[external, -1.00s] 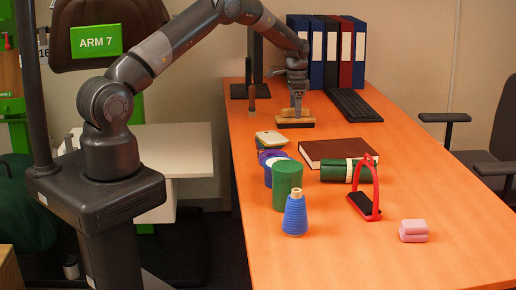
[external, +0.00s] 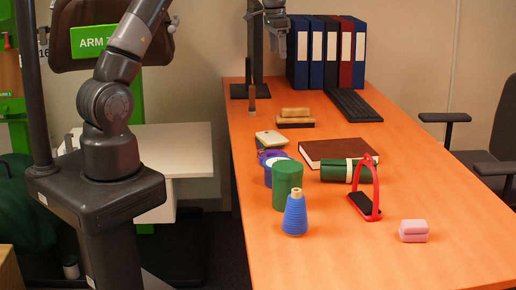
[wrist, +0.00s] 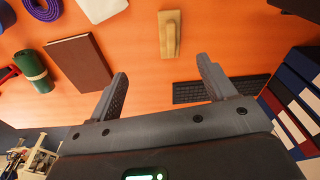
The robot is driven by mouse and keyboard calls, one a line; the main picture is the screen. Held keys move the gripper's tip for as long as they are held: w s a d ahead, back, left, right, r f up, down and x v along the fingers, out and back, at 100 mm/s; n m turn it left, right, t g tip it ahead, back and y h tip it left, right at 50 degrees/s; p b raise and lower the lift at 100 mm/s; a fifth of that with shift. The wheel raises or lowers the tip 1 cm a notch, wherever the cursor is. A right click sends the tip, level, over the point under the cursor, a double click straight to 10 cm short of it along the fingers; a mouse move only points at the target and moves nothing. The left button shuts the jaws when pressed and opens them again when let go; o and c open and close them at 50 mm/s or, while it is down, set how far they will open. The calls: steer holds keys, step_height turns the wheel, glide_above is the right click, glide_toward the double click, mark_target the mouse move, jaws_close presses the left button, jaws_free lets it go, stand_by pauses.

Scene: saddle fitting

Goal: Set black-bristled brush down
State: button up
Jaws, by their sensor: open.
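The black-bristled brush (external: 295,120) rests on the orange table toward its far end, with its wooden back and raised wooden grip on top and the dark bristles beneath. It also shows from above in the wrist view (wrist: 168,36), beyond my fingertips. My gripper (external: 275,52) is raised high above the table, near the monitor stand. In the wrist view my gripper's (wrist: 162,70) two fingers are wide apart with nothing between them. The brush is apart from the fingers.
Binders (external: 325,52) and a keyboard (external: 354,105) stand beyond the brush. The table's right front is mostly clear.

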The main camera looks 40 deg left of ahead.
steer(key=s+a+r+n+t, duration=0.1)
steer(key=s+r+n, duration=0.1)
steer(key=s+r, duration=0.6)
steer(key=s+a+r+n+t, duration=0.15)
steer(key=s+r, duration=0.25)
steer(key=s, duration=0.8)
steer(key=s+a+f+n+t, duration=0.1)
steer(key=s+f+n+t, duration=0.1)
steer(key=s, duration=1.9)
step_height(320, 180, down, 2)
steer(key=shift+n, duration=0.65)
